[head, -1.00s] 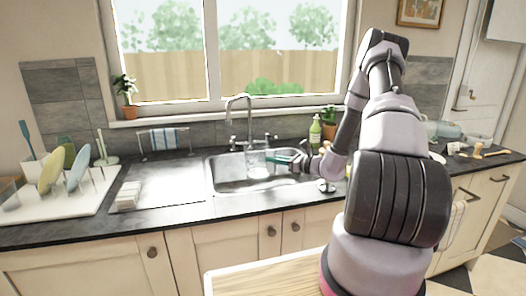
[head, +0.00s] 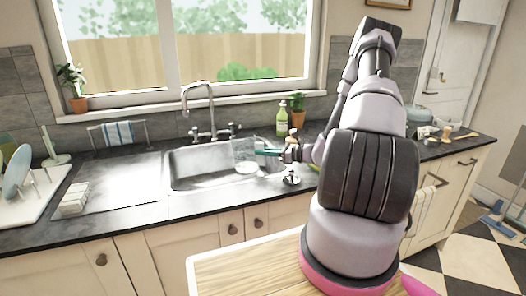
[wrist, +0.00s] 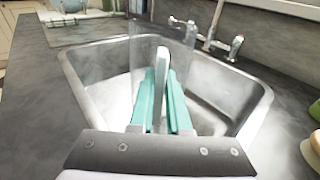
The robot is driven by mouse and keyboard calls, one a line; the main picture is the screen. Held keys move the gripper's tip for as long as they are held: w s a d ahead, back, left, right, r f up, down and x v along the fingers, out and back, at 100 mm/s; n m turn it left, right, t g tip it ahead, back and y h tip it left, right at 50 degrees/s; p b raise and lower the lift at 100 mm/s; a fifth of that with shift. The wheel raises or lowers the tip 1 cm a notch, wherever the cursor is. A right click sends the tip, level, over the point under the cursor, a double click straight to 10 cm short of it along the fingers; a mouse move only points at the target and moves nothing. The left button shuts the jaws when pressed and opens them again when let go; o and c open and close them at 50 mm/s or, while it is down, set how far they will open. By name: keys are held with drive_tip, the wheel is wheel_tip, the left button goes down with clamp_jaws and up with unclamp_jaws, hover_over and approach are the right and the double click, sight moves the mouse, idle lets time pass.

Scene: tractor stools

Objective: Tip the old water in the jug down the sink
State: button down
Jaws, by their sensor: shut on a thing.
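The jug (head: 244,150) is clear and see-through, held over the right part of the sink, right of the tap, and looks about upright. Its water level is hard to make out. My gripper (head: 268,151), with teal fingers, reaches in from the right and is shut on the jug's handle. In the wrist view the pale handle (wrist: 161,72) stands between the two fingers (wrist: 160,100), with the clear jug body (wrist: 165,36) beyond it. The metal sink (head: 188,178) lies below, and its basin (wrist: 215,88) shows in the wrist view.
The tap (head: 211,105) stands behind the sink. A green bottle (head: 282,119) and a potted plant (head: 297,112) stand at the back right. A dish rack (head: 28,190) is at the left.

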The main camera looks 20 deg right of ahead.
sight(264, 165)
wheel_tip(264, 165, down, 2)
drive_tip(key=shift+s+f+h, duration=0.1)
drive_tip(key=shift+h, duration=0.2)
drive_tip(key=shift+f, duration=0.15)
idle(0.8)
drive_tip(key=shift+s+d+f, duration=0.1)
drive_tip(key=shift+d+f, duration=0.05)
drive_tip(key=shift+f, duration=0.3)
idle(0.3)
drive_tip(key=shift+s+d+r+g+h, duration=0.15)
drive_tip(key=shift+r+g+h, duration=0.75)
drive_tip(key=shift+r, duration=0.7)
